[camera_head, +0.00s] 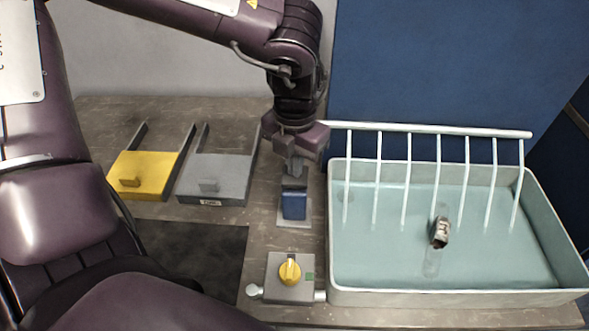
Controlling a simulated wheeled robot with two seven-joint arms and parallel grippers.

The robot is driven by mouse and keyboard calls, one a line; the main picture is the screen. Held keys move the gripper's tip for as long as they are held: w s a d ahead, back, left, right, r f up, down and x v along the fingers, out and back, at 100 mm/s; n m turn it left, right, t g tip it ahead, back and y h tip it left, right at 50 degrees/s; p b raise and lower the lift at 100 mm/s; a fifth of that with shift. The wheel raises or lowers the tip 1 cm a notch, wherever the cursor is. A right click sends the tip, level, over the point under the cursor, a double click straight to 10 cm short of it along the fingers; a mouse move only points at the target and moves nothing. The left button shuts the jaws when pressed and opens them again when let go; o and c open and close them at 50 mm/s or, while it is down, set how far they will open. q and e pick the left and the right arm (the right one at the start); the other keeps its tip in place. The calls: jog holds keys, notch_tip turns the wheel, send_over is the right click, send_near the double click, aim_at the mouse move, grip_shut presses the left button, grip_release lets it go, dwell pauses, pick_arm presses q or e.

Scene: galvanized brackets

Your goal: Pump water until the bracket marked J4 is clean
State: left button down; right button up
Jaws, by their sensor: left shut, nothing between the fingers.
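My left gripper (294,172) is shut and empty, pointing down just above a blue block (294,206) on a small pale plate. I cannot tell whether the fingertips touch the block's grey top. A small metal bracket (440,230) with brownish patches is at the basin, right of centre; no J4 mark is legible on it. A pale translucent strip shows just below it. The basin (455,298) is pale grey-green with a bluish floor. A row of white pipes (407,178) hangs from a bar along its back. My right gripper is not in view.
A grey box with a yellow knob (290,271) and a green mark sits in front of the blue block, left of the basin. A yellow tray (150,185) and a grey tray (222,170) lie on the left. A dark mat (205,250) lies in front of them.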

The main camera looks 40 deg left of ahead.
pick_arm(q)
jog(key=shift+f+b, duration=0.4)
jog(key=shift+f, duration=0.25)
jog(key=shift+r, duration=0.1)
jog(key=shift+r+p, duration=1.35)
jog(key=shift+r, duration=0.75)
jog(key=shift+f, duration=0.1)
